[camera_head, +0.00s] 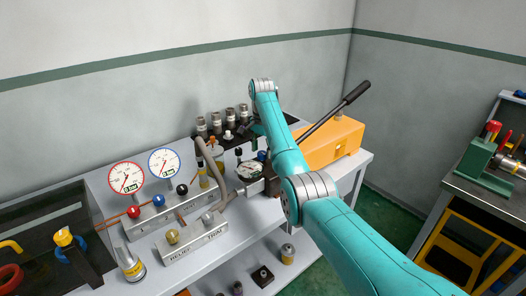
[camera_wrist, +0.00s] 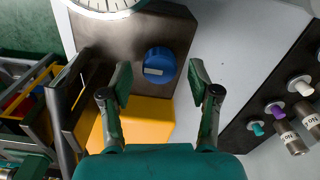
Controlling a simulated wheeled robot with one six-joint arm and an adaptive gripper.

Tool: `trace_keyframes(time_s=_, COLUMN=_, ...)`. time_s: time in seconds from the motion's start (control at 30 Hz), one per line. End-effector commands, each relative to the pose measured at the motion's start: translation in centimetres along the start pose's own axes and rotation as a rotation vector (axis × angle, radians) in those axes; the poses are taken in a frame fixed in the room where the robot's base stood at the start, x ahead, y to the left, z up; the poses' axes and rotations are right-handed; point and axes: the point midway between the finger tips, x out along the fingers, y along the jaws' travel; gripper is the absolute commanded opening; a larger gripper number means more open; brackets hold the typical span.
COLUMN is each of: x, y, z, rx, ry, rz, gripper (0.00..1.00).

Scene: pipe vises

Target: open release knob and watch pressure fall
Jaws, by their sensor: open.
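A round blue knob (camera_wrist: 159,62) with a pale label sits on a dark block (camera_wrist: 125,36) in the wrist view. A white-faced gauge (camera_wrist: 106,5) on the same block is cut off by the top edge, and its reading is hidden. In the head view a small round gauge (camera_head: 250,170) shows left of my arm, its needle too small to read; the blue knob beside it is hidden there. My gripper (camera_wrist: 160,78) is open, with one finger on each side of the knob in the picture. I see no clear contact with the knob.
An orange pump body (camera_head: 335,142) with a long dark lever (camera_head: 330,112) stands right of my arm. Two larger gauges, red-rimmed (camera_head: 126,178) and blue-rimmed (camera_head: 164,163), stand left above a manifold with knobs. Several fittings (camera_head: 220,122) line the wall side.

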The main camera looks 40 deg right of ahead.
Motion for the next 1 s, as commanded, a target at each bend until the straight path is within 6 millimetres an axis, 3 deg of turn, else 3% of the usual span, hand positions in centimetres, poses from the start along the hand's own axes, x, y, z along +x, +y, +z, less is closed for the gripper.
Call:
trace_keyframes(time_s=0.4, x=0.86, y=-0.04, z=0.12, rx=0.001, ry=0.0, rz=0.0, gripper=0.61)
trace_keyframes(time_s=0.67, x=0.85, y=-0.04, z=0.12, rx=0.001, ry=0.0, rz=0.0, gripper=0.01)
trace_keyframes(time_s=1.0, x=0.85, y=-0.04, z=0.12, rx=-0.038, ry=0.0, rz=0.0, gripper=0.02)
